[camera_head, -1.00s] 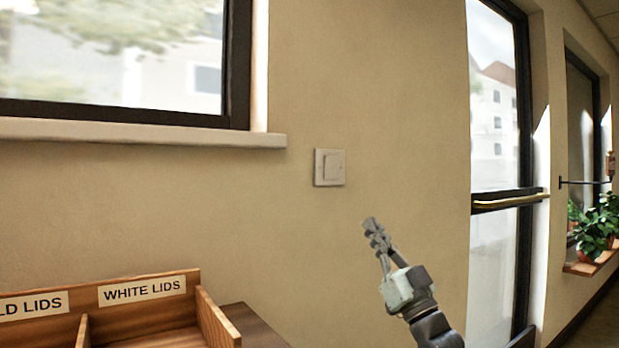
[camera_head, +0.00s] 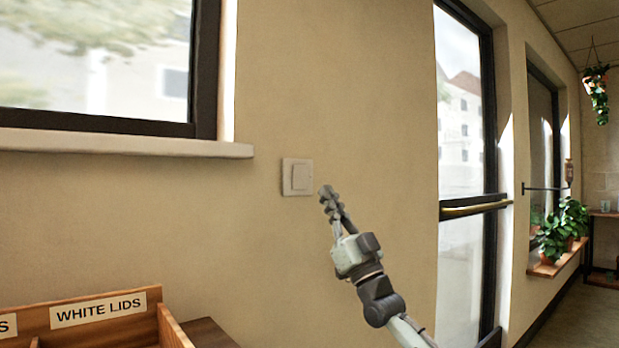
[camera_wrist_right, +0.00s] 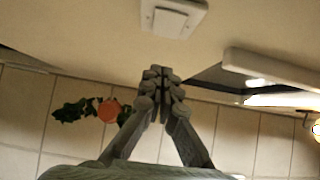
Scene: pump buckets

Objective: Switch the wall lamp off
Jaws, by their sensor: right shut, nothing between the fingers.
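A square white wall switch (camera_head: 298,177) with a rocker is on the beige wall, right of the window sill. It also shows at the top of the right wrist view (camera_wrist_right: 172,17). My right gripper (camera_head: 326,190) is shut and empty, its fingertips just right of and slightly below the switch in the head view. In the right wrist view the closed fingertips (camera_wrist_right: 161,73) point toward the wall below the switch, and a gap shows between them. No wall lamp is clearly in view. My left gripper is not in view.
A window sill (camera_head: 120,145) juts out left of the switch. A glass door with a push bar (camera_head: 475,208) is to the right, with potted plants (camera_head: 560,232) beyond. The wall around the switch is clear.

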